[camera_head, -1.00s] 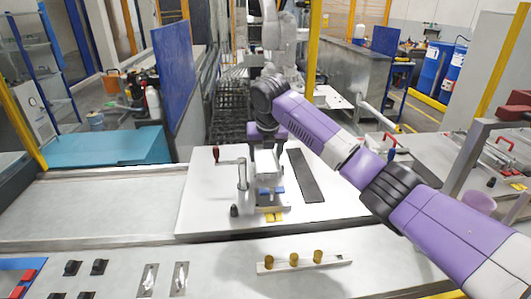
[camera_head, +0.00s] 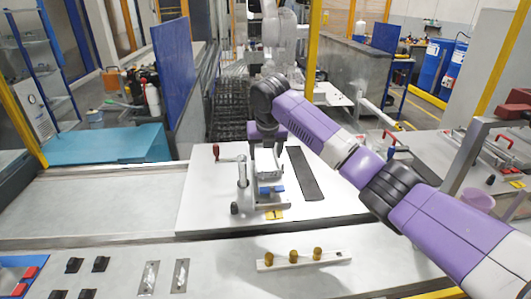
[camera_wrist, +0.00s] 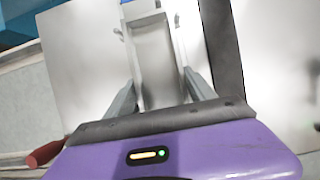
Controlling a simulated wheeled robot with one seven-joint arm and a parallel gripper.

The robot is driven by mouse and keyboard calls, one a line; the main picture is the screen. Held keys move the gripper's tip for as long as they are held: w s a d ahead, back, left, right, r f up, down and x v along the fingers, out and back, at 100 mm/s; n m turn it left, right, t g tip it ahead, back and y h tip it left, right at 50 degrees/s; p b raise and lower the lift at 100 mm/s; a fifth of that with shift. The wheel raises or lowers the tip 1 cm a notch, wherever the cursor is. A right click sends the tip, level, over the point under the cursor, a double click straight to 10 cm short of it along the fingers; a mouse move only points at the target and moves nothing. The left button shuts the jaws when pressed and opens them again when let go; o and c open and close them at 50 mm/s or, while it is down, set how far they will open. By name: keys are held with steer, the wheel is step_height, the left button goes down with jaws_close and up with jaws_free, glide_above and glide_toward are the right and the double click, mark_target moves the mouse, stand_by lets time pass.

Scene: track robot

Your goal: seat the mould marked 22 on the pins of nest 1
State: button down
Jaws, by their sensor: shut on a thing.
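My gripper (camera_wrist: 160,92) is shut on a pale grey metal mould (camera_wrist: 154,62), which stands between its two fingers in the wrist view. In the head view my gripper (camera_head: 267,155) points down over the nest with the yellow label 1 (camera_head: 274,214). The mould (camera_head: 267,166) shows there as a light block right above a blue part (camera_head: 272,189) of the nest. No number is readable on the mould. The pins are hidden, so I cannot tell whether the mould is down on them.
A red-handled clamp (camera_head: 241,172) stands just left of the mould. A dark strip (camera_head: 304,174) lies right of the nest on the white plate (camera_head: 204,205). A rail with brass knobs (camera_head: 293,257) lies in front. The plate's left part is clear.

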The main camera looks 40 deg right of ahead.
steer(key=shift+f, duration=1.15)
stand_by(0.9)
steer(key=shift+c, duration=1.9)
jaws_free()
steer(key=shift+o, duration=0.7)
steer(key=shift+f, duration=0.1)
steer(key=b+v, duration=0.2)
steer(key=v, duration=0.5)
steer(key=shift+s+a+r, duration=0.1)
steer(key=shift+r, duration=0.4)
steer(key=shift+s, duration=0.1)
